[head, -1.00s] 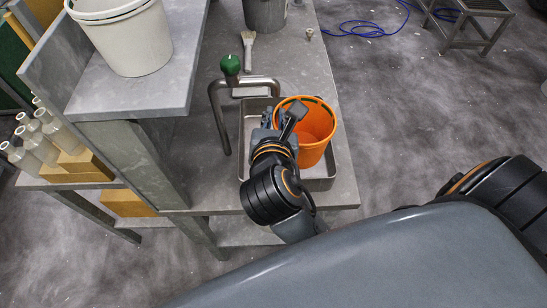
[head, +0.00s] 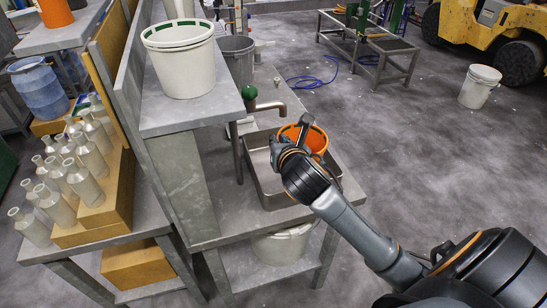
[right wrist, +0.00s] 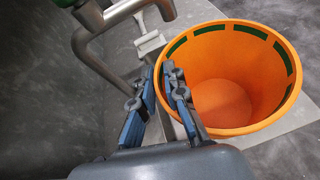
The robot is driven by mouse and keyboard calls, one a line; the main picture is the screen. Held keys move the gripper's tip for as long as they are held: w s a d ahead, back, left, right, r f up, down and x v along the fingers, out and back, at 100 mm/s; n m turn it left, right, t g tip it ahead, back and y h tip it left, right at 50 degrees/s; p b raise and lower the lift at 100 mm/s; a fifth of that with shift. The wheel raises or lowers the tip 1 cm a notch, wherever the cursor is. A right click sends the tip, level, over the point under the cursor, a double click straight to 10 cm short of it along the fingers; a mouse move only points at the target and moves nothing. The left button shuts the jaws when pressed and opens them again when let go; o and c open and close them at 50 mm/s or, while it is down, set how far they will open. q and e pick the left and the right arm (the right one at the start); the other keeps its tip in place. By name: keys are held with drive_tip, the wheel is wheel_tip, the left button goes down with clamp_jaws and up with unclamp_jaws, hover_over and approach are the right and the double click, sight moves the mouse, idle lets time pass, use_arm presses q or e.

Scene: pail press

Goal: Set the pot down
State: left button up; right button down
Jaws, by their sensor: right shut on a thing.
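The pot is an orange pail (head: 318,138) with dark green patches inside its rim. It is upright at the back right of the steel basin (head: 266,190) in the head view. My right gripper (head: 304,126) is at the pail's near left rim. In the right wrist view, its two blue-padded fingers (right wrist: 164,88) are shut on the wall of the orange pail (right wrist: 235,75), whose inside looks empty. My arm hides part of the pail, and I cannot tell whether its base touches the basin. My left gripper is not in view.
A tap with a green knob (head: 249,92) stands at the basin's back left. A white pail (head: 183,65) sits on the raised shelf at left, a grey pail (head: 236,60) behind it. Several bottles (head: 62,170) stand further left. The floor at right is largely clear.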

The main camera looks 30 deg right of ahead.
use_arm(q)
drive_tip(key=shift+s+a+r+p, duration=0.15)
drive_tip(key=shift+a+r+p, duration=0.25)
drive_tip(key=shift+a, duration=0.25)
use_arm(e)
drive_tip(key=w+d+f, duration=0.1)
drive_tip(key=w+f, duration=0.9)
drive_tip(key=f, duration=0.1)
drive_tip(key=shift+w+f, duration=0.3)
drive_tip(key=shift+w, duration=0.05)
drive_tip(key=c, duration=1.4)
unclamp_jaws()
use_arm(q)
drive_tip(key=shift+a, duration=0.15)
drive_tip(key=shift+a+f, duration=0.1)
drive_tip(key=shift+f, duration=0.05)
use_arm(e)
drive_tip(key=v, duration=1.2)
